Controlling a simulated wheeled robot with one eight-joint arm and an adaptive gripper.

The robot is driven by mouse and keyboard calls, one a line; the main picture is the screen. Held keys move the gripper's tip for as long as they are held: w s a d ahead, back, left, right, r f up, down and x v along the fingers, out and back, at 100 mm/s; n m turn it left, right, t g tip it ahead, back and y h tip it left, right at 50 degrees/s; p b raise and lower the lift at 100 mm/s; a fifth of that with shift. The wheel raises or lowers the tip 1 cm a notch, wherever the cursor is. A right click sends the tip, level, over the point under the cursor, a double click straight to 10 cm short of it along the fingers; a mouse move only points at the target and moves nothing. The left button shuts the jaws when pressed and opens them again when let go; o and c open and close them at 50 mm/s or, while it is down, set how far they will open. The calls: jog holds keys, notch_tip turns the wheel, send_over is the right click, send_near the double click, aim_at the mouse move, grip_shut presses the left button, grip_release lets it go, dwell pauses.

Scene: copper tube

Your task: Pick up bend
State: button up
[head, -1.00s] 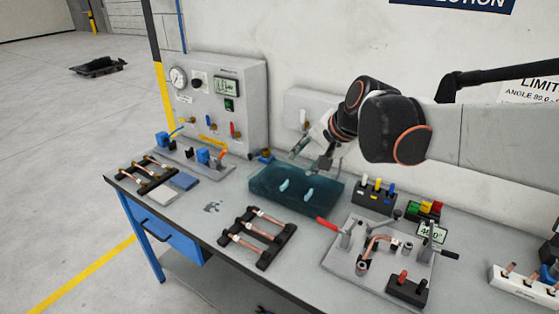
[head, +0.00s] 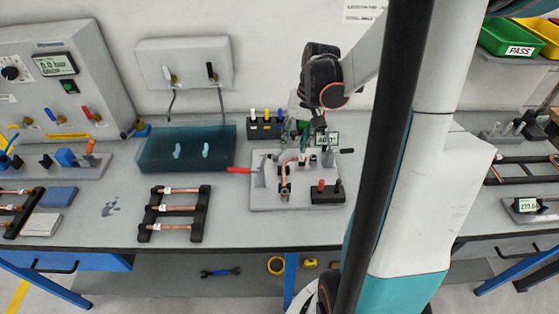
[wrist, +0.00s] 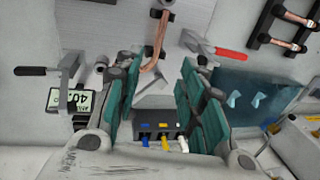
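The bend, a curved copper tube (head: 285,172), sits in the grey bending fixture (head: 262,199) on the bench. In the wrist view the copper tube (wrist: 160,38) runs down from the top, its lower end curving left close to the space between my fingertips. My gripper (head: 308,133) is above the back of the fixture, partly hard to make out against the display and switches behind it. In the wrist view my gripper (wrist: 157,75) has its two teal-padded fingers wide apart. Nothing is held between them.
The fixture's red-handled lever (head: 240,170) and a digital display (head: 327,139) flank the tube. A block with coloured switches (head: 265,126) stands behind. A teal tray (head: 185,162) and a black rack of copper tubes (head: 173,226) lie left. Bare bench shows at front.

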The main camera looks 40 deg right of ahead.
aim_at(284, 173)
jog(key=f+b, duration=0.1)
jog(key=f, duration=0.3)
jog(key=w+a+f+b, duration=0.1)
jog(key=f, duration=0.4)
jog(key=a+f+b, duration=0.1)
jog(key=f, duration=0.3)
jog(key=shift+w+f, duration=0.15)
jog(key=shift+w, duration=0.1)
grip_shut()
